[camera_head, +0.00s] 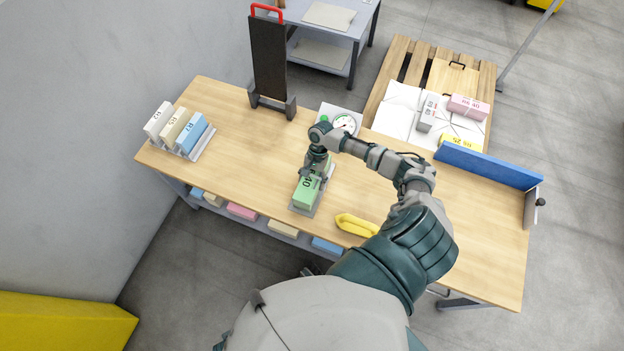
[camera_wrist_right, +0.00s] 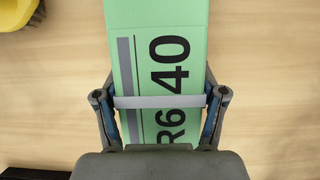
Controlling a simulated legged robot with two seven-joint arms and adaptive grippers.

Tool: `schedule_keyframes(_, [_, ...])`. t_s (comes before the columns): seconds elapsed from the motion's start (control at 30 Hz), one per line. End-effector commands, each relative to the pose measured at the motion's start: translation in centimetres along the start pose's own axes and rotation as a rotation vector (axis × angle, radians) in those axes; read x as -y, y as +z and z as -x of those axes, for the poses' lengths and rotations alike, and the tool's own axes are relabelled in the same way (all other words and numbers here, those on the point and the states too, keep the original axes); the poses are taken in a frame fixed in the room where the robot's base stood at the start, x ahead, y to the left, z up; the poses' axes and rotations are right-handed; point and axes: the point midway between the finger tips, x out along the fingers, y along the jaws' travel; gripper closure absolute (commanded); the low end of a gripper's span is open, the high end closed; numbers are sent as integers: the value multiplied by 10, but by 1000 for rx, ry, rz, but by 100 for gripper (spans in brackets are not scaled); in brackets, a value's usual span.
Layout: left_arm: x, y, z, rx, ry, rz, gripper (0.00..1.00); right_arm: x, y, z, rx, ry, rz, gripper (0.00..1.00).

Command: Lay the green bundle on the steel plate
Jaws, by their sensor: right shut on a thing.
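The green bundle (camera_head: 307,193), marked with black print, is over the middle of the wooden table near its front edge. My right gripper (camera_head: 313,172) is shut on it from above. The wrist view shows the green bundle (camera_wrist_right: 158,45) between the two fingers of the right gripper (camera_wrist_right: 160,103), with a pale strap across it. A grey rim, which looks like the steel plate (camera_head: 301,212), shows at the bundle's near end. The bundle hides most of it, and I cannot tell whether they touch. My left gripper is not in view.
A dial scale (camera_head: 343,122) stands behind the gripper. A rack (camera_head: 203,146) holds three bundles at left. A dark upright stand (camera_head: 269,60) and a blue barrier (camera_head: 488,164) edge the wooden table (camera_head: 235,125).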

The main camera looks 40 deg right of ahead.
Motion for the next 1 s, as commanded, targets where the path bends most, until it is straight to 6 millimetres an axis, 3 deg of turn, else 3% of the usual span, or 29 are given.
schedule_keyframes(0.1, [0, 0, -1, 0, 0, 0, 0, 1, -1, -1, 0, -3, 1, 99])
schedule_keyframes(0.13, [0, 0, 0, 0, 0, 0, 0, 1, -1, 0, 0, -3, 1, 25])
schedule_keyframes(0.23, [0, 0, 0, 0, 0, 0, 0, 1, -1, 0, 0, -2, 1, 0])
schedule_keyframes(0.67, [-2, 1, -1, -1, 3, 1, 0, 0, -2, 3, 0, 1, 0, 0])
schedule_keyframes(0.77, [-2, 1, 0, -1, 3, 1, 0, 0, -2, 18, -1, -1, 1, 0])
schedule_keyframes(1.0, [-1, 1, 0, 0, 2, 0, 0, 1, -3, 72, -2, -3, 1, 0])
